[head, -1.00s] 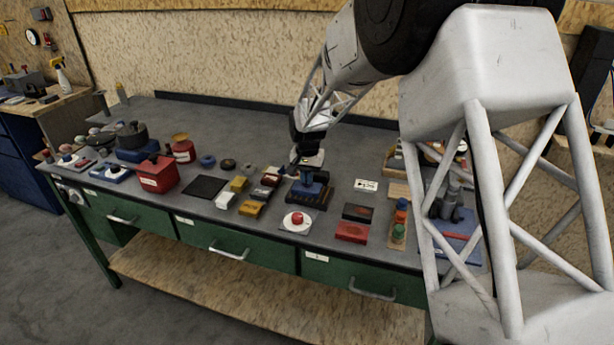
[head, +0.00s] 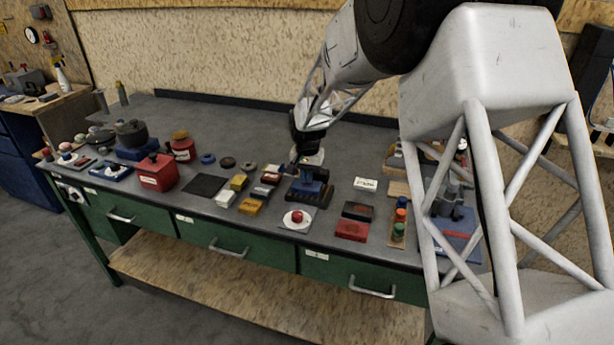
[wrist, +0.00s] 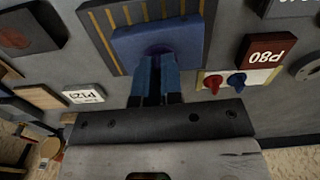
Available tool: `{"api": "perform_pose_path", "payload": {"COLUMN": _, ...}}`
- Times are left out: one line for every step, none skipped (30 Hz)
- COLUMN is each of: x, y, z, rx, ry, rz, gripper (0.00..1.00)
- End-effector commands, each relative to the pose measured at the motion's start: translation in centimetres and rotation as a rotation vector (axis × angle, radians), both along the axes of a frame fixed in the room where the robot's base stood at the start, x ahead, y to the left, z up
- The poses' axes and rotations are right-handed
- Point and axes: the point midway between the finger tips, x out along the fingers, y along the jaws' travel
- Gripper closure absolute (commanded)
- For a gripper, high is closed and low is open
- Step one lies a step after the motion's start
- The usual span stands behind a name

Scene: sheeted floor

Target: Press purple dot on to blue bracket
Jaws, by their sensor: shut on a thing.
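The blue bracket (head: 318,189) stands on a dark, striped base on the bench. In the wrist view the bracket (wrist: 187,45) shows as a blue block, with yellow stripes on the base behind it. My gripper (head: 307,175) is directly over the bracket, pointing down. In the wrist view my gripper (wrist: 157,60) has its blue fingers close together at the bracket's near face. A purple dot (wrist: 158,49) shows as a small dark purple patch at the fingertips, mostly hidden by them. I cannot tell whether it touches the bracket.
A red button on a white plate (head: 288,224) sits in front of the bracket. Small yellow and white blocks lie to the left, and a red block (head: 352,231) lies to the right. In the wrist view, a brown P80 block (wrist: 271,52) and red and blue pegs are close by.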

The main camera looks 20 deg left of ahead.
Motion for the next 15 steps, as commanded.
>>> {"api": "perform_pose_path", "payload": {"x": 0.0, "y": 0.0, "z": -0.01, "rx": 0.0, "ry": 0.0, "rz": 0.0, "gripper": 1.0}}
{"api": "perform_pose_path", "payload": {"x": 0.0, "y": 0.0, "z": -0.03, "rx": 0.0, "ry": 0.0, "rz": 0.0, "gripper": 1.0}}
{"api": "perform_pose_path", "payload": {"x": 0.0, "y": 0.0, "z": -0.06, "rx": 0.0, "ry": 0.0, "rz": 0.0, "gripper": 1.0}}
{"api": "perform_pose_path", "payload": {"x": 0.0, "y": 0.0, "z": -0.09, "rx": 0.0, "ry": 0.0, "rz": 0.0, "gripper": 1.0}}
{"api": "perform_pose_path", "payload": {"x": 0.0, "y": 0.0, "z": -0.12, "rx": 0.0, "ry": 0.0, "rz": 0.0, "gripper": 1.0}}
{"api": "perform_pose_path", "payload": {"x": 0.0, "y": 0.0, "z": -0.17, "rx": 0.0, "ry": 0.0, "rz": 0.0, "gripper": 1.0}}
{"api": "perform_pose_path", "payload": {"x": 0.0, "y": 0.0, "z": -0.22, "rx": 0.0, "ry": 0.0, "rz": 0.0, "gripper": 1.0}}
{"api": "perform_pose_path", "payload": {"x": 0.0, "y": 0.0, "z": -0.26, "rx": 0.0, "ry": 0.0, "rz": 0.0, "gripper": 1.0}}
{"api": "perform_pose_path", "payload": {"x": 0.01, "y": 0.0, "z": -0.33, "rx": 0.0, "ry": 0.0, "rz": 0.0, "gripper": 1.0}}
{"api": "perform_pose_path", "payload": {"x": 0.01, "y": 0.0, "z": -0.38, "rx": 0.0, "ry": 0.0, "rz": 0.0, "gripper": 1.0}}
{"api": "perform_pose_path", "payload": {"x": 0.01, "y": 0.0, "z": -0.43, "rx": 0.0, "ry": 0.0, "rz": 0.0, "gripper": 1.0}}
{"api": "perform_pose_path", "payload": {"x": 0.01, "y": 0.0, "z": -0.49, "rx": 0.0, "ry": 0.0, "rz": 0.0, "gripper": 1.0}}
{"api": "perform_pose_path", "payload": {"x": 0.01, "y": 0.0, "z": -0.54, "rx": 0.0, "ry": 0.0, "rz": 0.0, "gripper": 1.0}}
{"api": "perform_pose_path", "payload": {"x": 0.02, "y": 0.01, "z": -0.59, "rx": 0.0, "ry": 0.0, "rz": 0.0, "gripper": 1.0}}
{"api": "perform_pose_path", "payload": {"x": 0.02, "y": 0.01, "z": -0.66, "rx": 0.0, "ry": 0.0, "rz": 0.0, "gripper": 1.0}}
